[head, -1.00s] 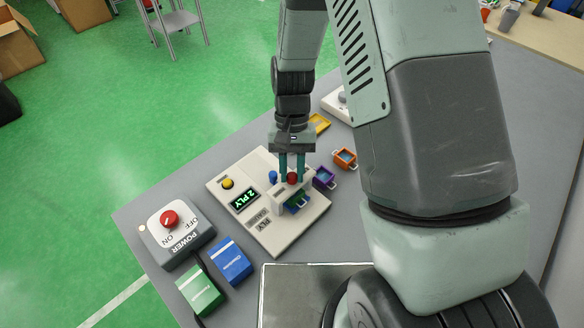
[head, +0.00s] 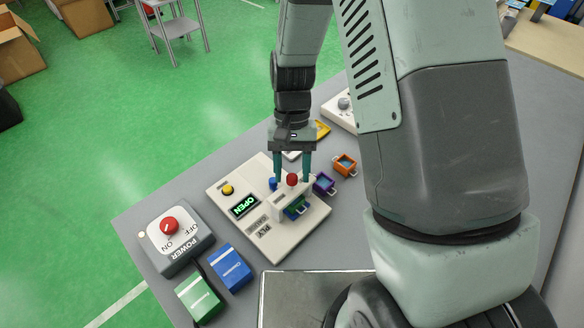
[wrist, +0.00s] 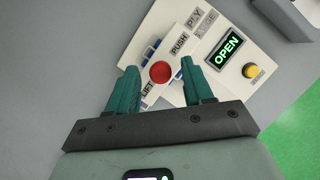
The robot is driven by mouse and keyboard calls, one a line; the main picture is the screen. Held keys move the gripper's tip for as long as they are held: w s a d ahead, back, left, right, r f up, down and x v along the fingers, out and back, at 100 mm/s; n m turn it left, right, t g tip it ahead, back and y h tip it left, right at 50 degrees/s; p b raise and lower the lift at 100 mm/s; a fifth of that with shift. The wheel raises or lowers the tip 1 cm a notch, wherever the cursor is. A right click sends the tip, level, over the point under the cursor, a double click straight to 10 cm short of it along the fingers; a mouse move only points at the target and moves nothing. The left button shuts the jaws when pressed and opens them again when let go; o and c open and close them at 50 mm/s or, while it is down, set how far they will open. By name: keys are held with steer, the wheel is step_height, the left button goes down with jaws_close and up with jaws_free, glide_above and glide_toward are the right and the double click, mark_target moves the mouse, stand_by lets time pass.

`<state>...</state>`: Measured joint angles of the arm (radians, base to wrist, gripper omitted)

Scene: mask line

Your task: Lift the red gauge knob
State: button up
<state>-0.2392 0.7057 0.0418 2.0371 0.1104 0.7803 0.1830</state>
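The red gauge knob (head: 292,179) stands on the white bridge of the gauge device (head: 262,163). In the wrist view the red knob (wrist: 160,72) sits between and just beyond my teal fingertips, with a gap on each side. My gripper (head: 291,180) is open around the knob and holds nothing. It also shows at the bottom of the wrist view (wrist: 160,75). The device's display (head: 244,206) reads OPEN. A blue part with a green one (head: 296,208) lies under the bridge. The wrist view shows LIFT and PUSH labels beside the knob.
A power box (head: 180,245) with a red switch and blue (head: 230,267) and green (head: 198,298) boxes stand left. Purple (head: 324,184) and orange (head: 345,164) frames lie right.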

steer(key=v, duration=1)
steer(key=shift+w+r, duration=0.2)
steer(key=shift+r, duration=0.15)
steer(key=s+d+r+t, duration=0.2)
steer(key=s+d+r, duration=0.1)
steer(key=r, duration=0.5)
steer(key=s+d+r+t, duration=0.3)
steer(key=r, duration=0.4)
steer(key=s+d+r+t, duration=0.5)
steer(key=s+r, duration=0.1)
steer(key=s, duration=0.5)
